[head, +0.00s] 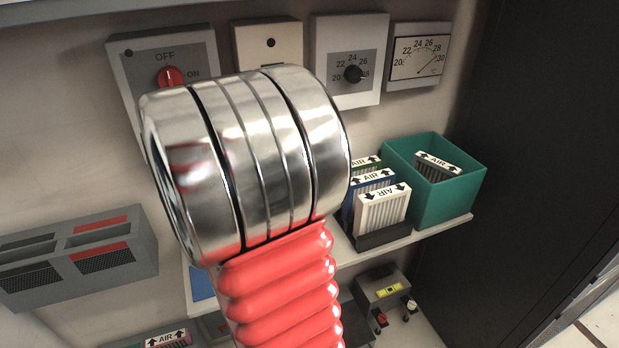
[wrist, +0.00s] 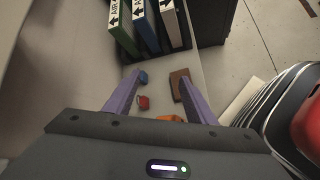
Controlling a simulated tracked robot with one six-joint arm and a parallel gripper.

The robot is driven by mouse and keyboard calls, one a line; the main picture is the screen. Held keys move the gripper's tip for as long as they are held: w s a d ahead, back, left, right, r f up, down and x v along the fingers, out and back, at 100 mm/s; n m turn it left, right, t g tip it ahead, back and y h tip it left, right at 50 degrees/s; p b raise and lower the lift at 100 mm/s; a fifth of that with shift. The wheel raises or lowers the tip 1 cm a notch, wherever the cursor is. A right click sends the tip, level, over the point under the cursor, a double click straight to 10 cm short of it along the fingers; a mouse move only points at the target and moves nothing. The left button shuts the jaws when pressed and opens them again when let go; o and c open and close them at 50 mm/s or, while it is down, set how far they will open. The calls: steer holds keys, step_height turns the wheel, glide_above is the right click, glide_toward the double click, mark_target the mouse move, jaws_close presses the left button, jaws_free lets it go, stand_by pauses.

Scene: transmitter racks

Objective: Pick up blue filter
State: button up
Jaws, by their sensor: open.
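The blue filter (head: 372,177) stands upright in a dark holder (head: 383,237) on the shelf, between a green filter (head: 364,163) behind and a white filter (head: 381,212) in front. In the head view the white filter and my arm hide much of it. In the wrist view the blue filter (wrist: 146,24) is at the top, with the green filter (wrist: 121,28) to its left and the white filter (wrist: 171,22) to its right. My gripper (wrist: 160,75) has its purple fingers apart with nothing held between them. The filters lie beyond its fingertips. My gripper does not show in the head view.
A teal bin (head: 440,194) with a dark filter inside stands right of the holder. Wall boxes with a red switch (head: 170,77), a knob (head: 353,74) and a gauge (head: 419,56) hang above. Small red (wrist: 143,102) and brown (wrist: 180,85) items show near my fingers.

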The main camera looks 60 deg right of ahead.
mark_target(369, 189)
steer(key=s+d+f+n+g+h, duration=0.1)
steer(key=s+d+f+n+g, duration=0.1)
steer(key=d, duration=0.6)
steer(key=s+d+f+n+g+h, duration=0.1)
steer(key=s+d+f+n+g, duration=0.1)
steer(key=s+d, duration=0.3)
steer(key=d+f, duration=0.1)
steer(key=d, duration=0.2)
steer(key=shift+d+f, duration=0.15)
steer(key=shift+d, duration=0.25)
steer(key=x, duration=0.8)
steer(key=shift+s+d, duration=0.2)
steer(key=shift+s, duration=0.05)
steer(key=shift+f, duration=0.15)
steer(key=shift+x, duration=2.55)
steer(key=shift+f, duration=0.15)
steer(key=shift+c, duration=0.5)
